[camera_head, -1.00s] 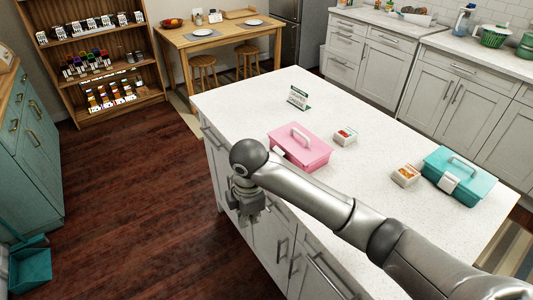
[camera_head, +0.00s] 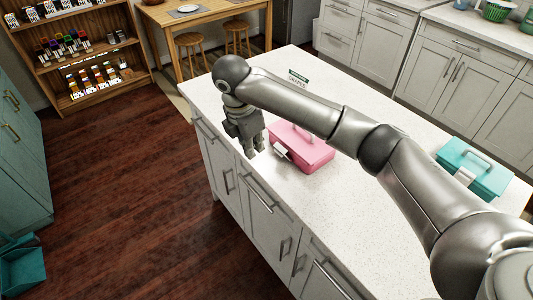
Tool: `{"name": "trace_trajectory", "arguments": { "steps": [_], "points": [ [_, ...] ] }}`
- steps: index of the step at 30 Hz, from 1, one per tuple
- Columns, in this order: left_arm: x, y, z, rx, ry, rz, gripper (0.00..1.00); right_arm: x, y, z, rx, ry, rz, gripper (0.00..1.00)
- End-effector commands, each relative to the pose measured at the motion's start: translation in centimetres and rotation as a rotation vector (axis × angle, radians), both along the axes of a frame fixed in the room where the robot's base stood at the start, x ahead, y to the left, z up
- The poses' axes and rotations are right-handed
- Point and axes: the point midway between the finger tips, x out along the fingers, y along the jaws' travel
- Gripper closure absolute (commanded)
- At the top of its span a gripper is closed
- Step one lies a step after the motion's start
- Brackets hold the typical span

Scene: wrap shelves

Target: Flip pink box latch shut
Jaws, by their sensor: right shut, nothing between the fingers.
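The pink box (camera_head: 304,152) sits on the white island counter with its lid down and a handle on top. Its pale latch (camera_head: 280,150) shows on the side facing my right gripper and sticks out from the box at a slant. My right gripper (camera_head: 254,152) points down just left of the latch, near the counter's left edge. Its fingers are close together and empty. I cannot tell whether it touches the latch. My right arm crosses above the box and hides part of its far side. My left gripper is not in view.
A teal box (camera_head: 474,167) with a pale latch stands at the right of the counter (camera_head: 350,215). A small green-and-white sign (camera_head: 298,78) stands behind my arm. The counter in front of the pink box is clear. Cabinet handles line the island's side.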

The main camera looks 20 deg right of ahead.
Motion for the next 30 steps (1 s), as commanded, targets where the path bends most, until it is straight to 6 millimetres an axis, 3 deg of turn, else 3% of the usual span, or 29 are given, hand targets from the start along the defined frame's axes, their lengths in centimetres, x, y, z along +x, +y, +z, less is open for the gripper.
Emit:
{"name": "trace_trajectory", "arguments": {
  "steps": [5,12,17,18,21,30],
  "points": [
    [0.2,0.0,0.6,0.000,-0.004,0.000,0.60,0.1,-0.4,-1.9,-0.003,0.004,-0.003,1.00],
    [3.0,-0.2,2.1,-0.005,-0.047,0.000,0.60,0.4,-1.3,-6.7,-0.002,0.005,-0.003,1.00],
    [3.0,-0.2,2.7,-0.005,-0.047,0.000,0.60,0.6,-1.9,-9.9,-0.003,0.004,-0.002,1.00],
    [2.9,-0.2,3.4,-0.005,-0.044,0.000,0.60,1.0,-2.6,-8.8,-0.002,-0.002,-0.005,1.00],
    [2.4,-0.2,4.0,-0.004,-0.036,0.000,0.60,1.5,-3.8,-8.1,-0.003,-0.002,-0.003,1.00],
    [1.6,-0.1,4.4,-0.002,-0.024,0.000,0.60,1.9,-5.0,-7.7,-0.001,0.001,0.000,1.00]
  ]
}}
